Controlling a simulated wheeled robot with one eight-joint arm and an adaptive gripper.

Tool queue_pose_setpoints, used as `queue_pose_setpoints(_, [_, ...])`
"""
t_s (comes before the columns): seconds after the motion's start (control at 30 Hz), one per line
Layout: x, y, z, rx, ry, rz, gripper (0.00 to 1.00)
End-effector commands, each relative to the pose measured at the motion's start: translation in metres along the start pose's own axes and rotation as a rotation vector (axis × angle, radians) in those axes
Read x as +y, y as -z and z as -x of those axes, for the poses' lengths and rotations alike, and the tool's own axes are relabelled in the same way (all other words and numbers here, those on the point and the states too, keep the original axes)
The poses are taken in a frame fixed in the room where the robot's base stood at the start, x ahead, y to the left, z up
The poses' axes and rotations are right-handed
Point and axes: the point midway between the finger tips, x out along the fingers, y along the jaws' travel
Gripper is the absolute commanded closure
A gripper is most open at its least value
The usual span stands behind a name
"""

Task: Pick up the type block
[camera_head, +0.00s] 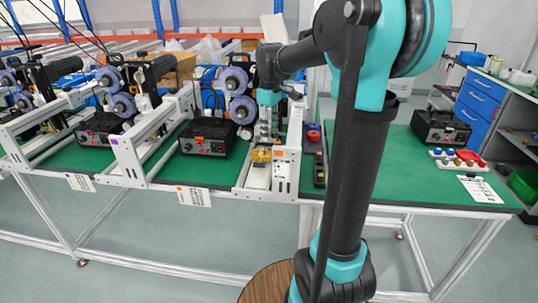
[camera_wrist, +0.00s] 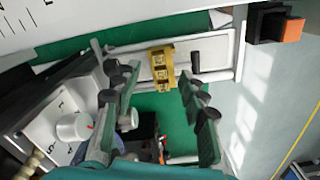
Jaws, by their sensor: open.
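A small yellow block (camera_head: 261,155), which I take to be the type block, sits on the white machine frame on the green bench. It also shows in the wrist view (camera_wrist: 162,66), above the picture's middle, on a pale rail. My gripper (camera_head: 266,130) is just above it in the head view, pointing down. In the wrist view my gripper (camera_wrist: 158,82) has its two fingers well apart, and the block shows in line with the gap between them, beyond the tips. I see no contact with the block; the remaining distance is hard to tell.
A dark rod (camera_wrist: 196,62) stands right of the block. A dark control box (camera_head: 207,137) and white machine frame (camera_head: 130,160) are left of my gripper. Small red-topped items (camera_head: 313,133) sit close on the right. The bench's right part holds another black box (camera_head: 440,127) and a clipboard (camera_head: 480,189).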

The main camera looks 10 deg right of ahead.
Motion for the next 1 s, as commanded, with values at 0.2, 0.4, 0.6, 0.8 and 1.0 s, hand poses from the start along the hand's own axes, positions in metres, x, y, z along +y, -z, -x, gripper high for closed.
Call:
queue_pose_setpoints(0.2, [0.0, 0.0, -0.017, 0.0, 0.0, 0.0, 0.57])
queue_pose_setpoints(0.4, [0.002, 0.003, -0.039, 0.0, 0.0, 0.0, 0.57])
queue_pose_setpoints(0.6, [0.002, 0.004, -0.063, 0.0, 0.0, 0.0, 0.57])
queue_pose_setpoints(0.8, [0.002, 0.004, -0.069, 0.0, 0.0, 0.0, 0.57])
queue_pose_setpoints(1.0, [0.002, 0.004, -0.068, 0.0, 0.0, 0.0, 0.67])
